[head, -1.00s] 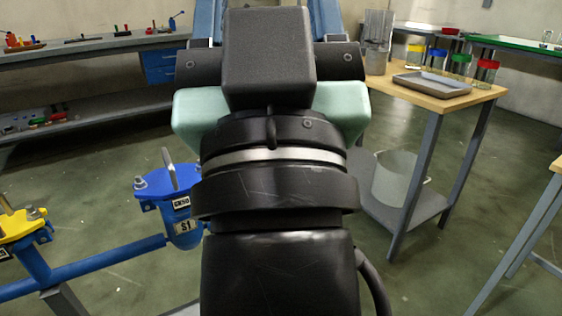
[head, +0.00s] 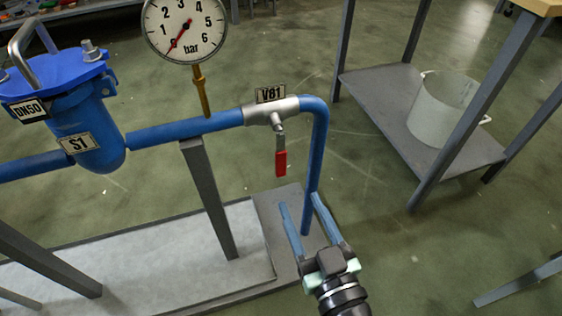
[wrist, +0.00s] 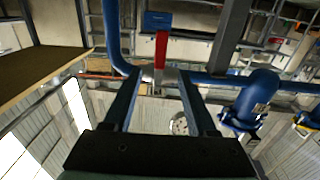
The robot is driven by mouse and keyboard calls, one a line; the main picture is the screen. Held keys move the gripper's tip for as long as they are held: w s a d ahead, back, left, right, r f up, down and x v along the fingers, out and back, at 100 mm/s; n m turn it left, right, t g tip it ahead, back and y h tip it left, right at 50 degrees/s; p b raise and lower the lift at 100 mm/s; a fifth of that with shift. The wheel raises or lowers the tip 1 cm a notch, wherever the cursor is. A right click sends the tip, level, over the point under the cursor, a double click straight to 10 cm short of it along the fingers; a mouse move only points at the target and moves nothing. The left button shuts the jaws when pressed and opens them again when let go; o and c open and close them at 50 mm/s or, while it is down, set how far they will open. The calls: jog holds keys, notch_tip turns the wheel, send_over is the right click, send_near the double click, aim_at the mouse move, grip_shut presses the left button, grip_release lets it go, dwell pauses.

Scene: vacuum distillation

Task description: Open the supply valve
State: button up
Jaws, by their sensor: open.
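The supply valve, a silver body (head: 272,112) with a tag that seems to read V81, sits in the blue pipe in the head view. Its red lever (head: 281,163) hangs straight down, across the horizontal pipe. My gripper (head: 299,201) is below and a little right of the lever, fingers apart and empty, pointing up towards the pipe. In the wrist view, which looks upside down, the red lever (wrist: 161,50) appears between the two fingers (wrist: 160,78), beyond their tips. I see no contact with the lever.
A pressure gauge (head: 187,27) and blue strainer S1 (head: 86,110) stand left of the valve. The pipe bends down (head: 316,150) close to my right finger. A grey post (head: 208,195) supports the pipe. A table shelf (head: 380,115) holding a bucket (head: 441,108) stands right; floor between is clear.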

aim_at(282, 164)
jog(key=b+x, duration=0.1)
jog(key=x, duration=1)
jog(key=shift+w+a, duration=0.15)
jog(key=shift+w, duration=0.05)
grip_shut()
dwell(1.0)
